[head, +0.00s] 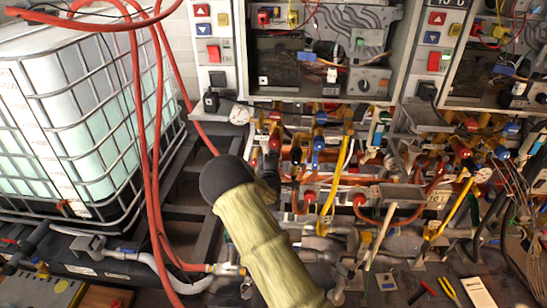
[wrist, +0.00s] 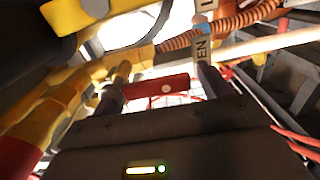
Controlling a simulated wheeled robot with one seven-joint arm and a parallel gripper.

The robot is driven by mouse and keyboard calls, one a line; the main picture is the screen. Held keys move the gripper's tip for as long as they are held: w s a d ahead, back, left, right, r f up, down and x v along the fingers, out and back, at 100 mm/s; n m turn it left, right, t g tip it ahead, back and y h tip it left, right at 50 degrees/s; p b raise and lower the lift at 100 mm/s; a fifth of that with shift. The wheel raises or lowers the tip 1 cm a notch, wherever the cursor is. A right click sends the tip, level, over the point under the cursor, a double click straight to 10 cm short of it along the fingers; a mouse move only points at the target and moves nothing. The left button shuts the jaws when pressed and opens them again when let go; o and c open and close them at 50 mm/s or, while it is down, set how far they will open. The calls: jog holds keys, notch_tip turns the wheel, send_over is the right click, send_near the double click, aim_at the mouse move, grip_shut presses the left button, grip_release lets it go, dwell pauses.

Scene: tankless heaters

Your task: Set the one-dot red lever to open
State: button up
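A red lever (wrist: 168,86) with one small pale dot shows in the wrist view, lying crosswise ahead of my gripper (wrist: 158,79). The gripper's two dark fingers stand apart, one towards each end of the lever. I cannot tell whether the lever is between the fingertips or a little beyond them. A tag (wrist: 201,46) with the letters "EN" visible is just above the right finger. In the head view my arm covers most of my gripper (head: 270,175), which is among the pipes below the heater; I cannot pick out the one-dot lever there.
Yellow pipes (wrist: 50,108) crowd the left of the wrist view, and an orange corrugated hose (wrist: 232,25) crosses above. In the head view, a caged white tank (head: 75,115) and red hoses (head: 150,150) stand left. More pipes and valves fill the right.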

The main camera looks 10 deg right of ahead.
dwell(0.3)
jog(key=b+v, duration=0.3)
jog(key=v, duration=1.4)
jog(key=shift+s, duration=0.15)
